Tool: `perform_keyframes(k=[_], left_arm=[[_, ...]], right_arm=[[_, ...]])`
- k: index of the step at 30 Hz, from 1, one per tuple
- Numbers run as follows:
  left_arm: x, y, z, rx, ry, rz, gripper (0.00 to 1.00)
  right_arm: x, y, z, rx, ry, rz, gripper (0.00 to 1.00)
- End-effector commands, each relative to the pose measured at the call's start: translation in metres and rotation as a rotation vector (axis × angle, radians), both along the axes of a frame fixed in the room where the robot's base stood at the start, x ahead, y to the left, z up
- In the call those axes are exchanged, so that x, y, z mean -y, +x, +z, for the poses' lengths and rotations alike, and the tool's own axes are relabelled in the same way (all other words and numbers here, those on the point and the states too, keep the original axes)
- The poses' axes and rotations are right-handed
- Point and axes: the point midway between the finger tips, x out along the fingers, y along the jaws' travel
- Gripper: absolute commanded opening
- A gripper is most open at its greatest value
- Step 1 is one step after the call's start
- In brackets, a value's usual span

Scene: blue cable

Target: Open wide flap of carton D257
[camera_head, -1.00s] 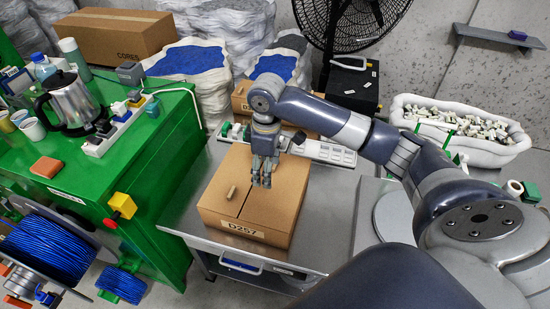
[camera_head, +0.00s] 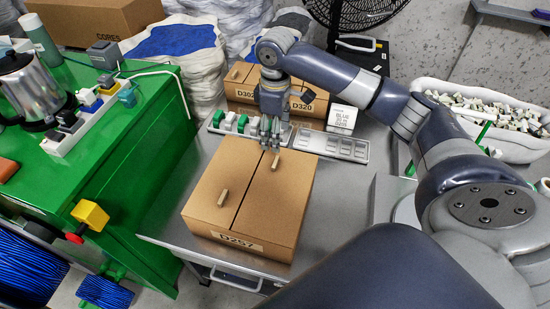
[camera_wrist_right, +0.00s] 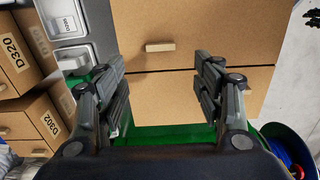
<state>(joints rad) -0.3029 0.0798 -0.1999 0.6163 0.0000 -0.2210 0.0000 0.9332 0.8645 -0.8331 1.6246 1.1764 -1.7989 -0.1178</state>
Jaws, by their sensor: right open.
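Carton D257 (camera_head: 250,205) is a brown box, closed, on the grey table. A seam splits its top into two flaps. The right flap (camera_head: 280,200) looks wider and has a small tan handle (camera_head: 276,160) near its far edge. The left flap (camera_head: 215,180) has another handle (camera_head: 222,198). My right gripper (camera_head: 270,142) is over the carton's far edge, near the right flap's handle. In the right wrist view my right gripper (camera_wrist_right: 165,90) is open and empty, with that handle (camera_wrist_right: 160,46) ahead, between the fingers' lines. My left gripper is not in view.
Cartons D302 (camera_head: 240,75) and D320 (camera_head: 308,108) stand behind, with a grey tray (camera_head: 335,145) of parts in front of them. The green bench (camera_head: 110,165) is left of the carton. A white bin (camera_head: 500,120) is at the right.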

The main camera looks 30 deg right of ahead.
Motion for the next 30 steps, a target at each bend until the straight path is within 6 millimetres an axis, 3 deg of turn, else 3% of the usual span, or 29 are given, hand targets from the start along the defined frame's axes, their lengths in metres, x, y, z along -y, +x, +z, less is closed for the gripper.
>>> perform_keyframes(k=[5,18,24,30], left_arm=[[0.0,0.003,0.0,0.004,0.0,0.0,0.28],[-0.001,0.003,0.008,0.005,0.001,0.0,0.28],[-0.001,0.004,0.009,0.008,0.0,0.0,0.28],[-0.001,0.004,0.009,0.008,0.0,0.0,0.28]], right_arm=[[0.0,0.0,-0.015,-0.002,0.0,-0.001,0.62],[0.0,-0.001,-0.092,-0.002,-0.001,0.0,0.62],[0.0,-0.001,-0.108,0.0,0.0,0.001,0.62],[0.0,-0.001,-0.11,0.001,-0.001,0.001,0.62]])
